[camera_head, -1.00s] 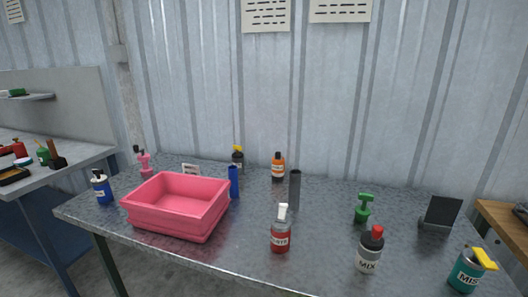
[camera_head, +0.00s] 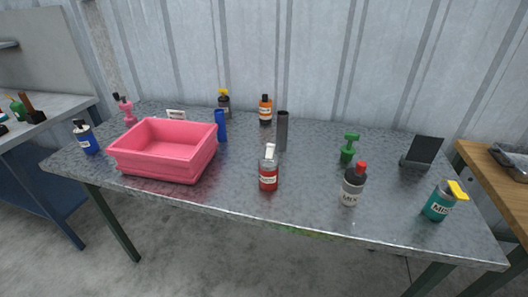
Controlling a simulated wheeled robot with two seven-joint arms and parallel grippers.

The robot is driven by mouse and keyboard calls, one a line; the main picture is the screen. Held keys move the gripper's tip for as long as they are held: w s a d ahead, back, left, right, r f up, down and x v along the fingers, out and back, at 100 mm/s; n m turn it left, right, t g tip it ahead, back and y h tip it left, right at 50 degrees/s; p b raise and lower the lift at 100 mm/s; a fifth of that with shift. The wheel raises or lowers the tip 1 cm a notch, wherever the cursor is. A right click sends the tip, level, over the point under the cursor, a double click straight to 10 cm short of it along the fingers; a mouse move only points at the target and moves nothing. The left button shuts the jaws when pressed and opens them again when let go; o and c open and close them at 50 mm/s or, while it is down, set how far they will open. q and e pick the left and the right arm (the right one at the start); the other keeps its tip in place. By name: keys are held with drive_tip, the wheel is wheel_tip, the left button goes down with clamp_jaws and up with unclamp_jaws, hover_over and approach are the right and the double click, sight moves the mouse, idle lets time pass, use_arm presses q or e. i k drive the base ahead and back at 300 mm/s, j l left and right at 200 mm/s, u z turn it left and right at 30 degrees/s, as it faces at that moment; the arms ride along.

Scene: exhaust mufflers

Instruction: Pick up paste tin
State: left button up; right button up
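Several labelled containers stand on the metal table, and I cannot tell for sure which is the paste tin. A teal can with a yellow top (camera_head: 439,203) stands near the right front edge; its label starts with "MIS". A grey container with a red cap (camera_head: 353,186) stands left of it. A red bottle with a white top (camera_head: 268,175) stands at the front middle. An orange bottle with a black cap (camera_head: 265,110) and a dark bottle with a yellow cap (camera_head: 224,104) stand at the back. Neither gripper is in view.
A pink bin (camera_head: 163,166) sits on the left of the table (camera_head: 310,195). Blue (camera_head: 221,126) and grey (camera_head: 282,131) cylinders, a green object (camera_head: 349,147), a black stand (camera_head: 421,153), a blue bottle (camera_head: 86,138) and a pink bottle (camera_head: 124,108) stand around.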

sight(268, 169)
drive_tip(key=i+j+z, duration=0.2)
drive_tip(key=z, duration=0.2)
drive_tip(key=i+j+z, duration=0.2)
drive_tip(key=j+z, duration=0.15)
drive_tip(key=i+j+z, duration=0.1)
drive_tip(key=j+z, duration=0.3)
